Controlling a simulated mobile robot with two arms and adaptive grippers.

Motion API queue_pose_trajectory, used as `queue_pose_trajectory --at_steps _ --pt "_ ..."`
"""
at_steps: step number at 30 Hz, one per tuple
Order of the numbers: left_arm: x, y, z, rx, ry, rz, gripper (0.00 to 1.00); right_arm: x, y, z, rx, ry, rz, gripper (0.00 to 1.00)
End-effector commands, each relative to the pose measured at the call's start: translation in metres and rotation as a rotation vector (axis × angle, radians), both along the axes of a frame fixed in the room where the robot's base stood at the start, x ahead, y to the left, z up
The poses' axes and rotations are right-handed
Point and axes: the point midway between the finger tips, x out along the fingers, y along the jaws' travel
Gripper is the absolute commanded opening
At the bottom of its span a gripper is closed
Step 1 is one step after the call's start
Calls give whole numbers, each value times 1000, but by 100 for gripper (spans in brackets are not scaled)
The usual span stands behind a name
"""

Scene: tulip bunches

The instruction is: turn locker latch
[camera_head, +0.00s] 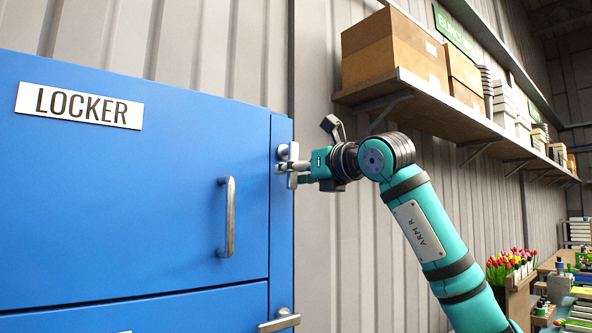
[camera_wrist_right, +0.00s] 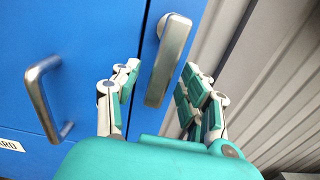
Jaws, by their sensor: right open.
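The blue locker (camera_head: 150,190) fills the left of the head view, with a "LOCKER" sign (camera_head: 79,105) near its top. A metal latch (camera_head: 283,151) sits at its upper right edge, partly hidden by my right gripper (camera_head: 299,168). In the right wrist view the latch lever (camera_wrist_right: 168,62) is a flat grey bar on a round pivot. It lies between the two spread fingers of my right gripper (camera_wrist_right: 160,75), with a visible gap on each side. I cannot tell how deep between the fingers it reaches. My left gripper is not in view.
A vertical bar handle (camera_head: 230,217) stands out from the locker door, left of the latch. A second latch (camera_head: 279,321) sits lower down. A shelf (camera_head: 440,112) with cardboard boxes (camera_head: 395,50) overhangs right of my arm. Tulips (camera_head: 510,264) stand far right.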

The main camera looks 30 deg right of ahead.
Motion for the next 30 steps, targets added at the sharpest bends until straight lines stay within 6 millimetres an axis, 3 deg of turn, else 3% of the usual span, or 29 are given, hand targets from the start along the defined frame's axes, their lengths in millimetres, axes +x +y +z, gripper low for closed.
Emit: queue_pose_trajectory --at_steps 1,11,30 --pt "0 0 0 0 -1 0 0 0 0 0 0 0 0 44" --pt "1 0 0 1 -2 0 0 0 0 0 0 0 0 1" --pt "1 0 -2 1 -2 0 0 -1 0 0 57 4 0 0"
